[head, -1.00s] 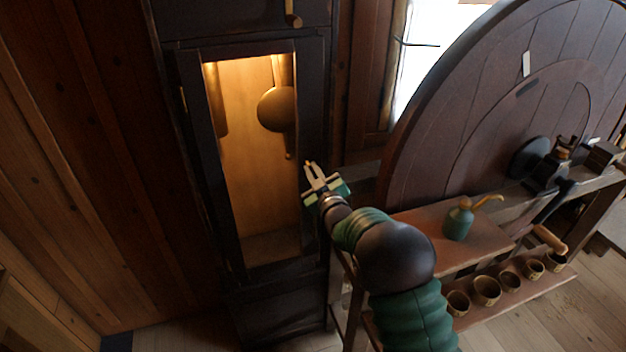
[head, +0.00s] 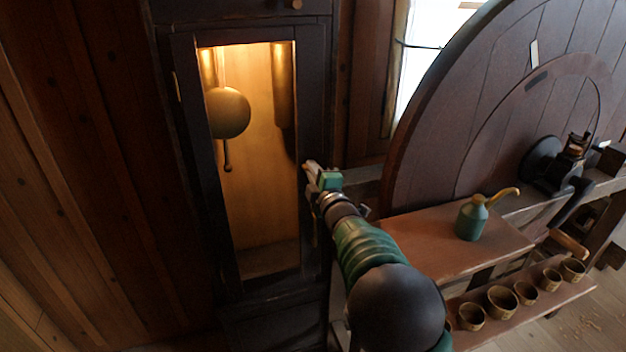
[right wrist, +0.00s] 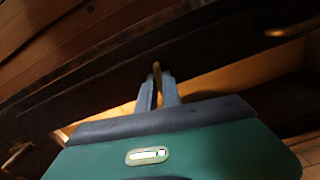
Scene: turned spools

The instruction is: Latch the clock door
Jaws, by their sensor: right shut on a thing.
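The clock door (head: 312,120) is a dark wooden frame around a lit window, on the front of a tall dark case. It looks flush with the case, though I cannot tell whether a small gap is left. My right gripper (head: 312,171) is at the door's right edge, about mid-height. In the right wrist view its fingers (right wrist: 158,88) are closed around a small brass piece (right wrist: 156,70), seemingly the door's latch. The fingers mostly hide it, so its turn is unclear. My left gripper is out of view.
A pendulum bob (head: 228,112) hangs behind the window. A large dark wooden wheel (head: 440,130) stands at the right. Before it, a bench (head: 430,240) carries a green oil can (head: 471,219); several small cups stand on a lower shelf (head: 525,310).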

